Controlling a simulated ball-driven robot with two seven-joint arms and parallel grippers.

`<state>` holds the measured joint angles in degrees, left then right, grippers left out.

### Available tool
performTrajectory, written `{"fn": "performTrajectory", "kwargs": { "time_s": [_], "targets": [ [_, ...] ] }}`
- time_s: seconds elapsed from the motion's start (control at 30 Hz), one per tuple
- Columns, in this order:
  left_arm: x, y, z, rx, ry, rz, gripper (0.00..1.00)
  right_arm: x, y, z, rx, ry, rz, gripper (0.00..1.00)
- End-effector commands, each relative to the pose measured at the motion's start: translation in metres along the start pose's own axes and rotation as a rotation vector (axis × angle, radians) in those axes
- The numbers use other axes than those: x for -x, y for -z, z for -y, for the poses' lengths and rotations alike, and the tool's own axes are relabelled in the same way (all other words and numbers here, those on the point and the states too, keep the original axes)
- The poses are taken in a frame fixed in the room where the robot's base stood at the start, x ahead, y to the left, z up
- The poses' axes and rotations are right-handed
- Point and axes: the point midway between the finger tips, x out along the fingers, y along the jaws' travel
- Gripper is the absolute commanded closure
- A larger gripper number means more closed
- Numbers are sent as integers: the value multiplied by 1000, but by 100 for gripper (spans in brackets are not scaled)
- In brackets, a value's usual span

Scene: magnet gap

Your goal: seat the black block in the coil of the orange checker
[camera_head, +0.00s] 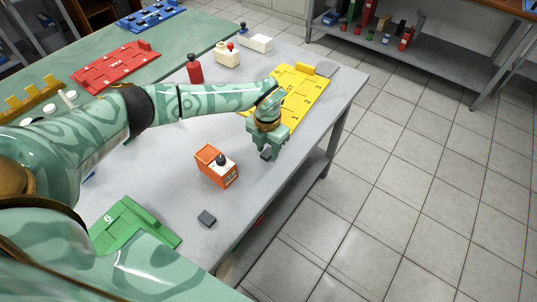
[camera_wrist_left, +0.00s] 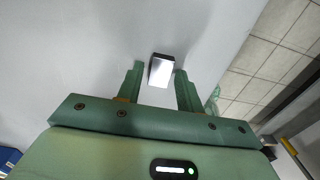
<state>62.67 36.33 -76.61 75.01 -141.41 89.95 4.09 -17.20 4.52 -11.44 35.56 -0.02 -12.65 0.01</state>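The orange checker (camera_head: 206,158) stands on the grey table, with a pale part and a dark round knob at its right; the inside of its coil is not clear. My left gripper (camera_head: 268,150) points down to the right of the checker, low over the table. A small black block (camera_head: 266,153) is at its fingertips. In the left wrist view the block (camera_wrist_left: 161,71) shows a bright, glaring face between and just beyond the open fingertips (camera_wrist_left: 159,82), with a visible gap at the left finger. Another dark grey block (camera_head: 207,218) lies near the table's front edge. My right gripper is out of view.
A green tray (camera_head: 130,225) lies at the left front and a yellow numbered tray (camera_head: 305,88) beyond my left gripper. Bare table lies between the checker and the grey block.

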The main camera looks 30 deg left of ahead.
Motion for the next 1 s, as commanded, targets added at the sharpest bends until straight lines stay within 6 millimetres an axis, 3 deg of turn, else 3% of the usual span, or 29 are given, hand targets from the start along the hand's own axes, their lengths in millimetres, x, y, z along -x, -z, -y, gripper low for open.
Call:
{"fn": "performTrajectory", "kwargs": {
  "time_s": [0.23, 0.37, 0.63, 1.0],
  "targets": [
    [-1, 0, 0, 0, 0, 0, 64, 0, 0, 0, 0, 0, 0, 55],
    [0, 0, 0, 0, 0, 0, 97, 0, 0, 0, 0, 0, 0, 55],
    [6, 0, 0, 0, 0, 2, 97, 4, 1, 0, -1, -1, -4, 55],
    [42, -1, 0, -1, -1, 5, 97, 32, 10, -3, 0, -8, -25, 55]
  ]
}}
